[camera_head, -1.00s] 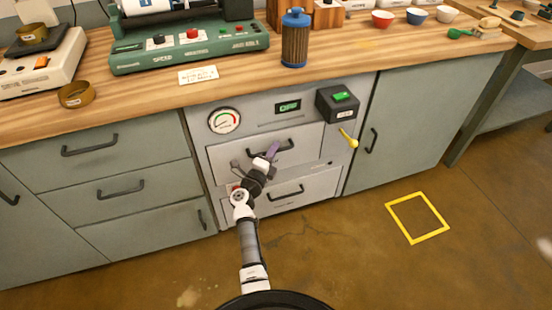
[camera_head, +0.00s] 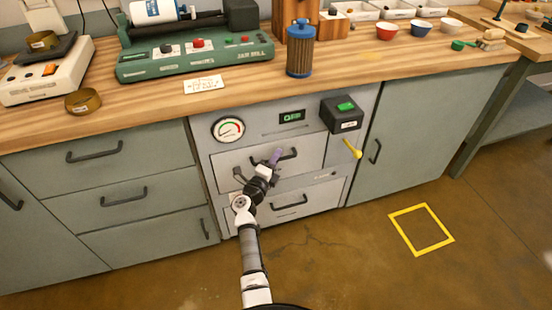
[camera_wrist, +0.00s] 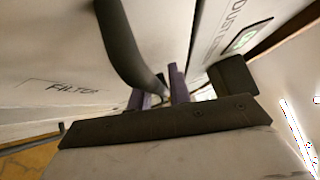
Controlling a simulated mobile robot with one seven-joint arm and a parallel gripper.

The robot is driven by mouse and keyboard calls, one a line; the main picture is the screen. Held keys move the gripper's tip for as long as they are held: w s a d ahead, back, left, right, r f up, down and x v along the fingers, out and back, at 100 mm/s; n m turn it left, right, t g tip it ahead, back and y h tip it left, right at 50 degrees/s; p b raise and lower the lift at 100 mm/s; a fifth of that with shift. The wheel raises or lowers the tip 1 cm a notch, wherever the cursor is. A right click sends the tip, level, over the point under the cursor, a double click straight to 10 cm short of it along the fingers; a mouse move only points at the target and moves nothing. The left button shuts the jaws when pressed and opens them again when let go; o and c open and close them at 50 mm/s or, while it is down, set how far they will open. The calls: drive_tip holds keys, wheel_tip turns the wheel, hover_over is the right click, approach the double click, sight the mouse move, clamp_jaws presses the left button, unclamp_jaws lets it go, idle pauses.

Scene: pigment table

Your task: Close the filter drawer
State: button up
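The filter drawer (camera_head: 235,168) is the upper drawer of the pale grey metal unit under the bench. Its front stands out a little from the unit. In the wrist view, its front (camera_wrist: 60,120) bears the word FILTER. Its dark handle (camera_head: 288,155) curves down between my purple fingers in the wrist view (camera_wrist: 122,40). My gripper (camera_head: 276,156) is at the middle of this handle. The fingers (camera_wrist: 160,92) are close together, one on each side of the bar, and look shut on it. The exact contact is partly hidden.
A lower drawer (camera_head: 300,209) sits below. A black box with a green button (camera_head: 341,114) and a yellow lever (camera_head: 352,149) are at the right of the unit. The bench (camera_head: 150,95) overhangs above. The floor in front is clear, with a yellow square outline (camera_head: 393,225) at right.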

drive_tip(key=v, duration=1.3)
drive_tip(key=shift+s+a, duration=0.25)
drive_tip(key=shift+s, duration=0.05)
drive_tip(key=shift+f, duration=0.1)
